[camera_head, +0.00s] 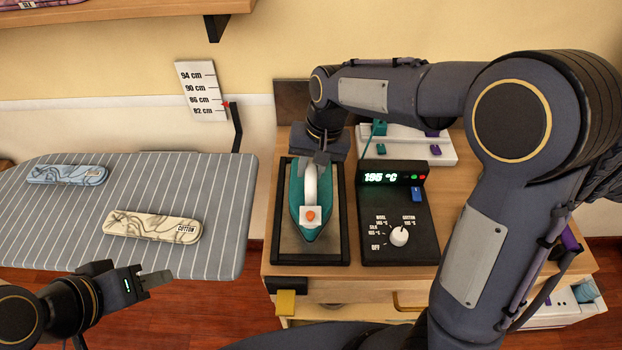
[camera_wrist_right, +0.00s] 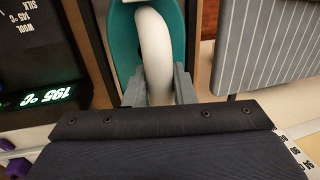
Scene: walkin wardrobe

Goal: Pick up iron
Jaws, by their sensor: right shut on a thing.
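The teal iron (camera_head: 298,210) with a white handle lies in a dark-framed rest (camera_head: 344,235) on the wooden cabinet in the head view. My right gripper (camera_head: 321,157) reaches down from behind and is shut on the rear of the white handle. The right wrist view shows the handle (camera_wrist_right: 154,45) between the two fingers (camera_wrist_right: 158,88), with the teal body (camera_wrist_right: 123,40) beneath. The iron's underside is hidden. My left gripper (camera_head: 155,281) is empty in front of the ironing board; the gap between its fingers is not clear.
A control box (camera_head: 400,215) with a dial and a display reading 195 °C stands right of the rest. The striped ironing board (camera_head: 225,215) at left carries a blue folded cloth (camera_head: 66,175) and a beige one (camera_head: 150,226). A height scale (camera_head: 202,90) hangs on the wall behind.

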